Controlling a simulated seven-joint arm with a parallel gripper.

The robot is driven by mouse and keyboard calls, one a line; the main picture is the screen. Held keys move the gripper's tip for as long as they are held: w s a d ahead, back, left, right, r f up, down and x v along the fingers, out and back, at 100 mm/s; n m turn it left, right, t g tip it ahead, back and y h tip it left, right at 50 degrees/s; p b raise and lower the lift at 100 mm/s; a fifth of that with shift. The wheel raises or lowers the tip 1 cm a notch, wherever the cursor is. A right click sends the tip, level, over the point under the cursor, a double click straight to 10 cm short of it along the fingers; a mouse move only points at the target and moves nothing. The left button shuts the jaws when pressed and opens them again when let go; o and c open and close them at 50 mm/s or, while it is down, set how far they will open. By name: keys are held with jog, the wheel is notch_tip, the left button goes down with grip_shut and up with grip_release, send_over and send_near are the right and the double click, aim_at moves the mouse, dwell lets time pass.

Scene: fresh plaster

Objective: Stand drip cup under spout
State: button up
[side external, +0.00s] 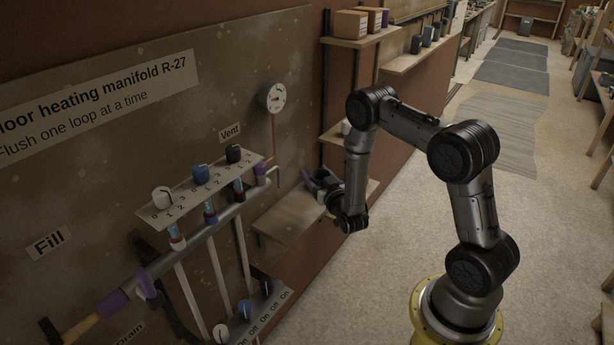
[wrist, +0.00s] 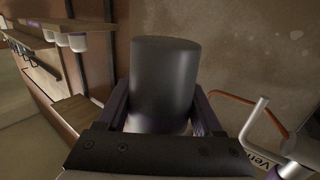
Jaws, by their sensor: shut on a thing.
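My gripper (side external: 318,185) is shut on a dark grey cylindrical cup (wrist: 165,80), which fills the middle of the wrist view between the purple fingers. In the side view the cup is mostly hidden or too small to make out at the gripper. A bent grey pipe end, which looks like the spout (side external: 272,170), sticks out at the right end of the manifold, below the Vent label. It also shows at the right of the wrist view (wrist: 255,122). The gripper is to the right of the spout and apart from it in the side view. The cup is not under it.
A bare wooden shelf (side external: 290,217) juts from the wall below the spout and gripper. Other shelves with boxes (side external: 351,24) and dark containers (side external: 428,36) hang further back. Knobs (side external: 201,173) and the manifold pipe stand to the left.

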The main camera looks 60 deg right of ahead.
jog(key=s, duration=0.1)
jog(key=s+a+r, duration=0.2)
jog(key=s, duration=0.1)
jog(key=shift+s+r, duration=0.1)
jog(key=shift+s, duration=0.35)
jog(key=a+n+t+y, duration=0.1)
jog(key=a+y, duration=0.1)
jog(key=a, duration=0.8)
jog(key=w+d+f, duration=0.1)
jog(key=w+f, duration=0.1)
jog(key=w, duration=0.2)
jog(key=w+f, duration=0.3)
jog(key=w, duration=0.1)
jog(key=w+d+f, duration=0.1)
jog(key=w+f, duration=0.2)
jog(key=shift+w+d+f, duration=0.15)
jog(key=shift+w+d, duration=0.15)
jog(key=shift+w, duration=0.1)
jog(key=shift+w+d+f, duration=0.15)
jog(key=shift+w+f, duration=0.35)
jog(key=shift+f, duration=1.65)
jog(key=shift+f, duration=0.1)
